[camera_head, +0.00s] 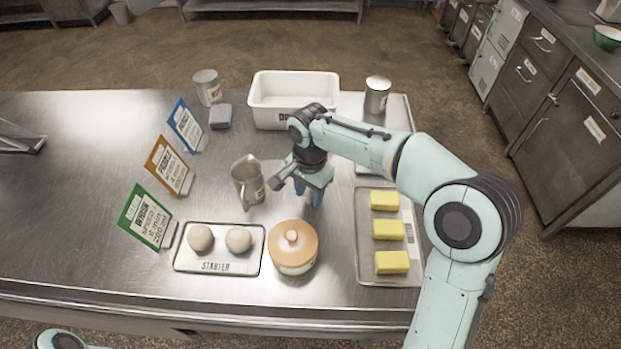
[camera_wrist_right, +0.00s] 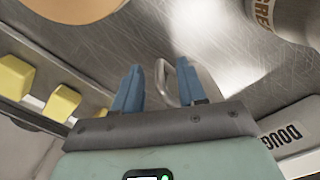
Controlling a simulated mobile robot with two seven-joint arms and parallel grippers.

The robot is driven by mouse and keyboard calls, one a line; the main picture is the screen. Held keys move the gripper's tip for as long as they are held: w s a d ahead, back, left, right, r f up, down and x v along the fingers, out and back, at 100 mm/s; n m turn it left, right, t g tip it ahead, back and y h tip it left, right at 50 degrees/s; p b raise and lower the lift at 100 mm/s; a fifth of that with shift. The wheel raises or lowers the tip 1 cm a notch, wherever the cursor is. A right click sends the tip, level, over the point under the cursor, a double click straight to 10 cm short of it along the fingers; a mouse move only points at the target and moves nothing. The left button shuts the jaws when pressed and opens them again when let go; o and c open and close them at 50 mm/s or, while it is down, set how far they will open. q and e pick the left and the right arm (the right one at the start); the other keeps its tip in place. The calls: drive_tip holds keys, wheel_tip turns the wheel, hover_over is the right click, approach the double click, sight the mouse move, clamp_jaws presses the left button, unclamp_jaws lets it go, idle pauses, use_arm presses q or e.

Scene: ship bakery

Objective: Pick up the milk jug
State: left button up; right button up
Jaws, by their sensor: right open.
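In the right wrist view my right gripper (camera_wrist_right: 150,88) is open with two blue fingers. My left gripper is out of view.
A lidded jar (camera_head: 292,247) stands in front of my right gripper. A butter tray (camera_head: 372,271) lies to the right and a starter tray (camera_head: 218,269) front left. A white bin (camera_head: 293,88) and tins stand behind. Recipe cards (camera_head: 146,216) stand left; the far left table is mostly clear.

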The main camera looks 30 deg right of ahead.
clamp_jaws()
drive_tip(key=shift+r, duration=0.15)
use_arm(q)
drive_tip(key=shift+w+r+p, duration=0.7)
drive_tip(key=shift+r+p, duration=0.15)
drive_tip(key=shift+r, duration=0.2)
use_arm(e)
drive_tip(key=shift+r, duration=4.9)
